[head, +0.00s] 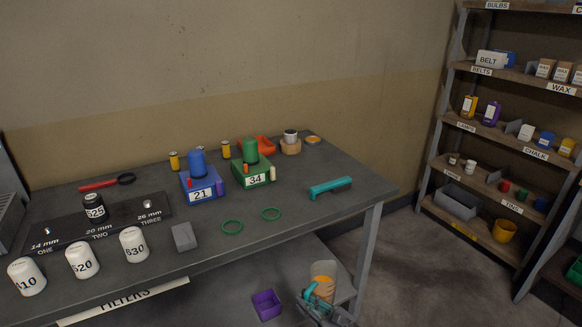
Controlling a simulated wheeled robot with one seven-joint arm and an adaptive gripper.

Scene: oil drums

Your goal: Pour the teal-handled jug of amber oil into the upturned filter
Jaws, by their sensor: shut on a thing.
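The jug of amber oil (323,268) is at the bottom of the view, in front of the table and beside its right front leg. Its handle is teal (310,291), and amber oil shows in its clear body. My gripper (314,300) is shut on the jug at the handle; the fingertips are partly hidden. A pale can with a dark open top, apparently the upturned filter (291,134), stands in a round wooden holder (291,147) at the table's back right. The jug is well apart from it, nearer to me.
Blue block 21 (202,194) and green block 34 (254,174) stand mid-table, left of the holder. White canisters (82,260) line the left front. Bare tabletop surrounds the teal bar.

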